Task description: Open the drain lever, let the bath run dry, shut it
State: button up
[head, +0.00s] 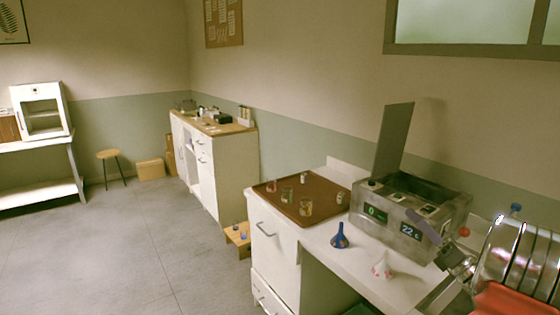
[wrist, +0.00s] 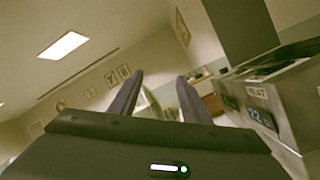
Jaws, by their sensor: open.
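The bath (head: 400,232) is a metal box on the white counter, with its lid raised. Its green display reads 0 and its blue one about 22. In the wrist view the bath (wrist: 290,105) fills the right side. My gripper (wrist: 160,76) is open, with nothing visible between its fingers. In the head view my gripper (head: 424,226) is in front of the bath's right part and hides some of it. A red knob (head: 464,231) shows by the bath's right end; I cannot tell whether it belongs to the drain lever. The water level cannot be made out.
A blue funnel (head: 339,238) and a pale funnel (head: 382,266) stand on the counter before the bath. A brown tray (head: 285,190) with several small jars is to the left. A blue knob (head: 515,207) shows at the right. The floor at left is clear.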

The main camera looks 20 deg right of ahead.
jog(key=w+a+n+g+y, duration=0.25)
jog(key=a+n+g, duration=0.2)
jog(key=a, duration=0.65)
jog(key=w+a+n+g+y, duration=0.25)
jog(key=a+n, duration=0.35)
jog(key=a, duration=0.5)
jog(key=w+a+n+g+y, duration=0.25)
jog(key=a+n+g, duration=0.2)
jog(key=a, duration=0.65)
jog(key=s+a+f+n+g+h, duration=0.1)
jog(key=s+a+f+n+g, duration=0.15)
jog(key=s+a+n, duration=0.35)
jog(key=s+a+f+n+g+h, duration=0.1)
jog(key=s+a+n+g, duration=0.25)
jog(key=a, duration=0.45)
jog(key=s+a+f+n+h, duration=0.1)
jog(key=s+n+h, duration=0.7)
jog(key=n, duration=0.9)
jog(key=s+a+t, duration=0.1)
jog(key=s, duration=0.1)
jog(key=shift+s+f+n, duration=0.3)
jog(key=shift+s+n, duration=0.05)
jog(key=shift+s, duration=0.05)
jog(key=shift+c, duration=0.5)
